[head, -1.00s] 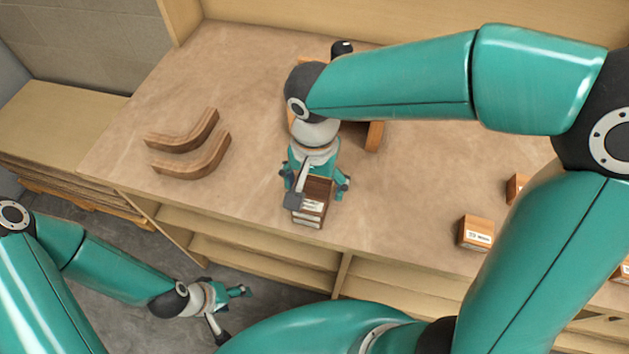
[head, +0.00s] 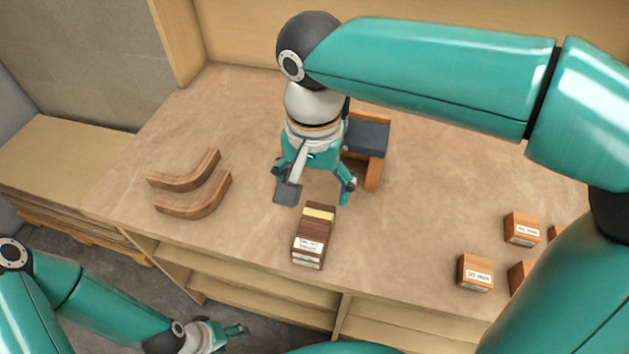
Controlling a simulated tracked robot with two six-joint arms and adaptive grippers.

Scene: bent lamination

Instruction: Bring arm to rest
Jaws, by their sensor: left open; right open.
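My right gripper (head: 313,190) is open and empty above the bench, behind a stack of dark and light wood blocks with white labels (head: 314,238). The stack stands near the bench's front edge, apart from the fingers. My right arm reaches in from the right across the upper part of the head view. My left gripper (head: 238,335) is open and empty at the lower left, low in front of the bench. Part of it is cut off by the bottom edge of the view.
Two curved wood pieces (head: 197,195) lie on the bench (head: 420,205) at the left. A wooden form with a dark pad (head: 368,140) stands behind my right gripper. Several small labelled blocks (head: 475,272) sit at the right, partly hidden by my arm. The bench has open shelves below.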

